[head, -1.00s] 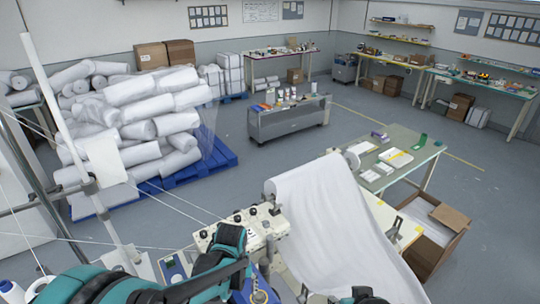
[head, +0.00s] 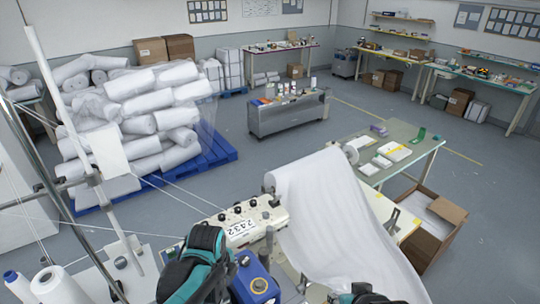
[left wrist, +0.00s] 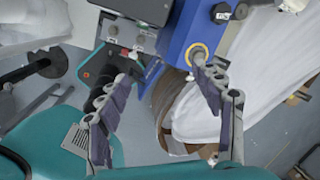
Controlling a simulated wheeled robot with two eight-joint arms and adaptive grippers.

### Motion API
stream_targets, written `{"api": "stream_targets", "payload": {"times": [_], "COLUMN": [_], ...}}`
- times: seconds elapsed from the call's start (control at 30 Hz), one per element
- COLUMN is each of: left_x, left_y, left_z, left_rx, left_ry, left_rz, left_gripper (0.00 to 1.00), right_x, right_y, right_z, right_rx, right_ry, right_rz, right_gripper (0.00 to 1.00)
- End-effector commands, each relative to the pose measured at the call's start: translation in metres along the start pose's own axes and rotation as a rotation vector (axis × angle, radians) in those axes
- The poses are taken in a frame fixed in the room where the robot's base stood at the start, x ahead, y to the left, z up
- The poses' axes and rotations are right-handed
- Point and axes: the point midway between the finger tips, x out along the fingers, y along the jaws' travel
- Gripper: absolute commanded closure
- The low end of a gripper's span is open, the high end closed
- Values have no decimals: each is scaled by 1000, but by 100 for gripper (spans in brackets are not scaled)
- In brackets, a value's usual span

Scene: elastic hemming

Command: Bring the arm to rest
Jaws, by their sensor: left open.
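My left arm (head: 200,268), teal and black, rises from the bottom edge in the head view, left of the sewing machine's blue unit (head: 256,280). My left gripper (left wrist: 163,100) is open in the left wrist view, its grey fingers wide apart with nothing held between them. A blue housing (left wrist: 196,60) is just beyond the right finger; I cannot tell whether they touch. A dark part of my right arm shows at the bottom edge in the head view; its fingers are not visible.
A thread stand (head: 92,150) with taut threads is at left, with white cones (head: 58,287) below. A side table (head: 400,150) and an open carton (head: 437,225) are at right. Wrapped rolls (head: 140,110) lie on a blue pallet (head: 212,150).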

Motion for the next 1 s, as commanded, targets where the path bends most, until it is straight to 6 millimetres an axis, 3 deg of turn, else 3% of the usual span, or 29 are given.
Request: {"api": "stream_targets", "payload": {"times": [0.2,0.4,0.73,0.8,1.0], "left_x": [-43,-69,-86,-60,-9], "left_y": [29,55,84,87,96], "left_z": [11,17,22,21,18], "left_rx": [-671,-1278,-1965,-1948,-1945], "left_ry": [-8,64,262,256,254], "left_rz": [-151,-296,-450,-445,-444], "left_gripper": [34,34,34,34,34], "right_x": [0,0,0,22,64], "right_y": [0,0,0,0,0], "right_z": [0,0,0,15,45], "right_rx": [0,0,0,0,0], "right_ry": [0,0,0,0,0], "right_rz": [0,0,0,0,0], "right_gripper": [60,60,60,60,60]}}
